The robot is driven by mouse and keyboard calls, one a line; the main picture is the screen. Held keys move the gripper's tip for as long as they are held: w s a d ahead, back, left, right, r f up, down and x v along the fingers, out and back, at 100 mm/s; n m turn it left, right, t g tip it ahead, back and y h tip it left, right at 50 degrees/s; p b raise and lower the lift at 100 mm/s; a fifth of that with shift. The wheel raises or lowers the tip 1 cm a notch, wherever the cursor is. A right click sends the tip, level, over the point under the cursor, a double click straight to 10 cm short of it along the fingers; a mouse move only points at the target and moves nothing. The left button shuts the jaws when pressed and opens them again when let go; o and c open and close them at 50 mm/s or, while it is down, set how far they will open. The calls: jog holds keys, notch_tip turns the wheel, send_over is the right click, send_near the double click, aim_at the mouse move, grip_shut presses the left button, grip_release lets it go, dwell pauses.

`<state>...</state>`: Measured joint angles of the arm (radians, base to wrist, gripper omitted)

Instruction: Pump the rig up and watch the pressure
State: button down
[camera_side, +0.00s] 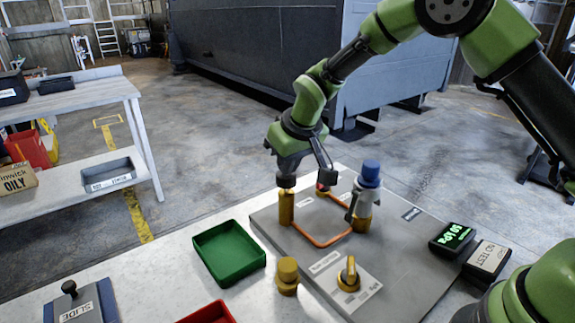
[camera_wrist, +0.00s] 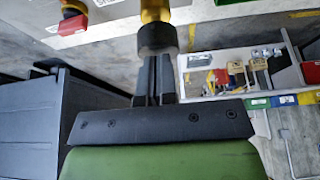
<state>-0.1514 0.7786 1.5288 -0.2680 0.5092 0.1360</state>
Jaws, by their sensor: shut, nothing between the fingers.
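The rig is a grey plate (camera_side: 395,270) on the bench. A brass pump cylinder (camera_side: 286,210) with a black cap (camera_side: 286,181) stands upright at its left side. My gripper (camera_side: 287,172) points down at this cap, fingers together and empty. In the wrist view the shut fingertips (camera_wrist: 155,62) meet or nearly meet the black cap (camera_wrist: 157,39). An orange tube (camera_side: 325,243) runs from the pump area to a brass fitting with a blue cap (camera_side: 370,170). A small display (camera_side: 453,238) shows green digits, apparently in kPa; the number is hard to read.
A yellow knob (camera_side: 349,275) sits on the plate's front. Left are a green tray (camera_side: 229,252), a red tray (camera_side: 208,314) and a loose brass piece (camera_side: 287,275). A "NO TEST" box (camera_side: 486,260) is beside the display.

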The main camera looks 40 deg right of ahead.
jog(key=shift+r, duration=2.25)
jog(key=shift+f, duration=0.15)
jog(key=shift+f, duration=2.2)
jog(key=shift+r, duration=2.35)
jog(key=shift+f, duration=0.1)
